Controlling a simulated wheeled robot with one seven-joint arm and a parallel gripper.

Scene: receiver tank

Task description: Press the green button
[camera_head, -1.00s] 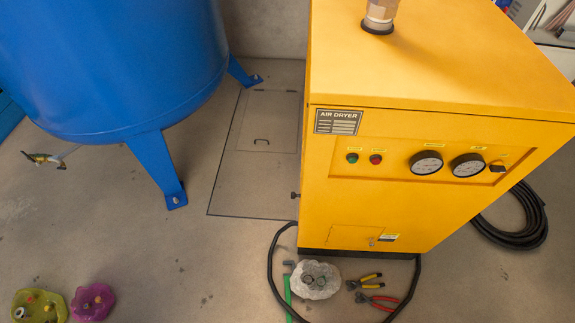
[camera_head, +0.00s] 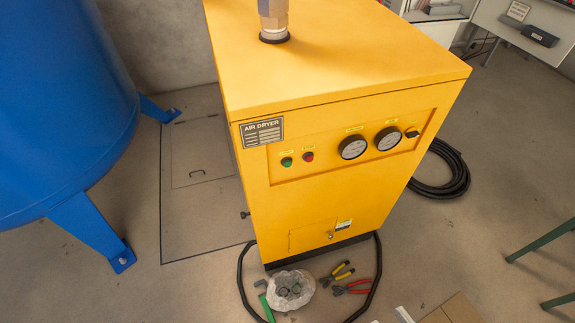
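The green button (camera_head: 287,162) is a small round button at the left end of the recessed panel on the front of the yellow air dryer (camera_head: 300,215). A red button (camera_head: 308,156) sits just to its right, and two round gauges (camera_head: 354,147) are further right on the same panel. The green button is in plain sight with nothing in front of it. My gripper is not in view.
A blue tank (camera_head: 60,110) on legs stands at the left. A coiled hose (camera_head: 447,170) lies to the right. Green legs (camera_head: 543,240) show at the right edge.

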